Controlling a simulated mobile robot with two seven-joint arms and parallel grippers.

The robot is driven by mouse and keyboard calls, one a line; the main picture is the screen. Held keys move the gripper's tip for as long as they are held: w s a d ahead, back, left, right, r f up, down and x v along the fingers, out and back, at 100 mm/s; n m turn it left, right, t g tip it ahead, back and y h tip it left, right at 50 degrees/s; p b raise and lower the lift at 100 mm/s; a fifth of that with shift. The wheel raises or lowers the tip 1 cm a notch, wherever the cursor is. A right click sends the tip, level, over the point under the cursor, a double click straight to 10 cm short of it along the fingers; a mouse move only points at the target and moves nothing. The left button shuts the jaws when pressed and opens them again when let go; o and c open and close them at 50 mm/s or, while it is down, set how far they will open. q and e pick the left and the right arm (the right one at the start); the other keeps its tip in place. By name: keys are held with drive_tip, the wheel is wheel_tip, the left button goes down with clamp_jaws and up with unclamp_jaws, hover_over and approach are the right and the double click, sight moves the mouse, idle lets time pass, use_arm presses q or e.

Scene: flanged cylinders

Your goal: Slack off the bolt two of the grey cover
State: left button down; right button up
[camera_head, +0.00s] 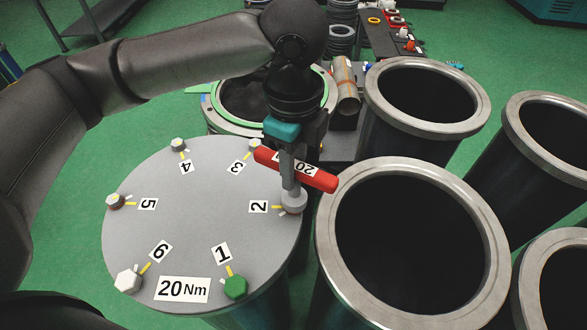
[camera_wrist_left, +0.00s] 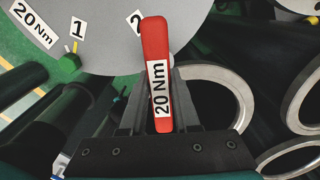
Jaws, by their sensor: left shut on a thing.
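The grey cover (camera_head: 200,215) is a round plate with bolts numbered 1 to 6 and a "20 Nm" label. It also shows in the left wrist view (camera_wrist_left: 105,55). My left gripper (camera_head: 290,165) is over the cover's right edge, shut on a red wrench (camera_head: 322,181) marked "20". The wrench, labelled "20 Nm", also shows in the left wrist view (camera_wrist_left: 156,50). Its grey socket end (camera_head: 293,201) is at the label 2 (camera_head: 258,207) and hides bolt two. Whether it is fully seated cannot be told. Bolt one (camera_head: 235,287) is green; bolt six (camera_head: 128,281) is whitish. My right gripper is not in view.
Large open flanged cylinders (camera_head: 335,250) stand close on the right. Another open cylinder (camera_head: 215,118) is behind the cover. A brownish cylinder (camera_head: 347,92) lies at the back, near a dark table with small parts (camera_head: 395,20). Green floor shows at the left.

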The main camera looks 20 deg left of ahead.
use_arm(q)
drive_tip(key=shift+r, duration=2.45)
